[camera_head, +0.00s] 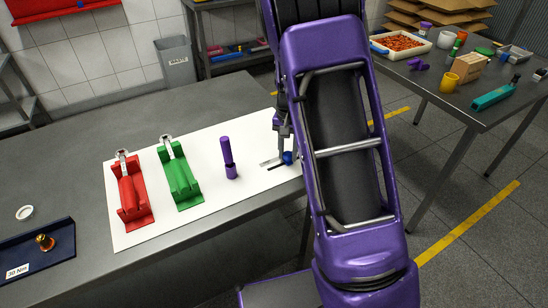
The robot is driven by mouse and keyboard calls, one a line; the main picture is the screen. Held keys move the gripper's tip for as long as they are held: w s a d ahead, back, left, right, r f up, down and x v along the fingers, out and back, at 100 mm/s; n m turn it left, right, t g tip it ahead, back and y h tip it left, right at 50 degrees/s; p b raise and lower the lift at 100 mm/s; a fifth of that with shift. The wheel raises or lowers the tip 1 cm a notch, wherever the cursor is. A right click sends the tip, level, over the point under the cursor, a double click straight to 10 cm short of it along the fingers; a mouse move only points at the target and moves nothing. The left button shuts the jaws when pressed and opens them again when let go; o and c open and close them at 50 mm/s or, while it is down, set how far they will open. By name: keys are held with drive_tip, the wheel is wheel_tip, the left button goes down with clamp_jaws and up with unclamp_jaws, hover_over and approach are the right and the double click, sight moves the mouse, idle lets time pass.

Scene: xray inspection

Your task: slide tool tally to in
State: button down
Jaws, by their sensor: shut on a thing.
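A small slider with a blue knob (288,158) lies at the right end of the white mat (225,215). I take it to be the tool tally. A pale metal strip and a dark slot-like line (277,167) run beside the knob. My gripper (285,153) points down from above and is shut on the blue knob. My purple arm hides whatever lies to the right of the knob. The marks for the tally's positions are too small to read.
A purple upright tool (229,165), a green holder (180,180) and a red holder (130,192) stand left of the gripper on the mat. A blue tray (60,262) lies at the front left. The mat's front strip is clear.

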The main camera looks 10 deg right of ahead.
drive_tip(key=d, duration=0.2)
drive_tip(key=w+d, duration=0.1)
drive_tip(key=d, duration=0.1)
drive_tip(key=shift+w+d, duration=0.1)
drive_tip(key=c, duration=0.6)
unclamp_jaws()
drive_tip(key=shift+d, duration=0.1)
drive_tip(key=shift+r, duration=0.2)
wheel_tip(320, 180, up, 17)
drive_tip(key=shift+r+p, duration=0.1)
drive_tip(key=shift+p, duration=0.7)
